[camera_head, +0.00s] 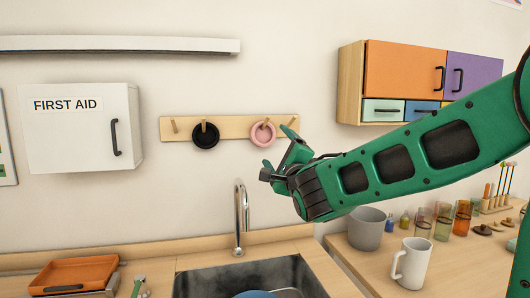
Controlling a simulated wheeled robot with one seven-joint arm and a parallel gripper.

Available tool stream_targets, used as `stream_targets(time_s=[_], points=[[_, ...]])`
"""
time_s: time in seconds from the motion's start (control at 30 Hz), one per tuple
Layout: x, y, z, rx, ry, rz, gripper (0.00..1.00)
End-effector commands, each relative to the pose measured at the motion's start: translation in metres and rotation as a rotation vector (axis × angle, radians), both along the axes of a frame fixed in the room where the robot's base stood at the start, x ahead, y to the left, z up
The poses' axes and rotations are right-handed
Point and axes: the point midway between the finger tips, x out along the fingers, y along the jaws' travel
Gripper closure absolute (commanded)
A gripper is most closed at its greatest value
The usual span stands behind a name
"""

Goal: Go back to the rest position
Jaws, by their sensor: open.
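My gripper (280,158) is at the end of my green arm, which reaches in from the right. It is in front of the wooden peg rail (223,128) on the wall, near its right end. The gripper is open and I see nothing held in it. A pink ring (257,138) hangs on a peg just left of the gripper; I cannot tell whether they touch. A black ring (199,141) hangs on another peg further left.
A sink (195,285) with a tall faucet (239,215) lies below the gripper. A white mug (415,265), a grey bucket (367,230) and several glasses stand on the right counter. A wall cabinet (405,70) hangs above my arm. A first aid box (75,135) is at left.

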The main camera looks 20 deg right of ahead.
Motion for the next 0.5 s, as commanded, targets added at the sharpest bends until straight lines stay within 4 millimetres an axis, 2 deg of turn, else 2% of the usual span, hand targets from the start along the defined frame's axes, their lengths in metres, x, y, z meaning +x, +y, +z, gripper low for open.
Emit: stream_targets(time_s=[0.07,0.13,0.27,0.37,0.5], points=[[-0.003,-0.009,-0.006,-0.027,0.025,-0.024,0.17],[-0.005,-0.027,-0.018,-0.083,0.082,-0.068,0.17],[-0.019,-0.079,-0.058,-0.264,0.279,-0.18,0.17],[-0.043,-0.122,-0.098,-0.432,0.482,-0.237,0.17],[-0.092,-0.171,-0.153,-0.654,0.772,-0.232,0.17]])
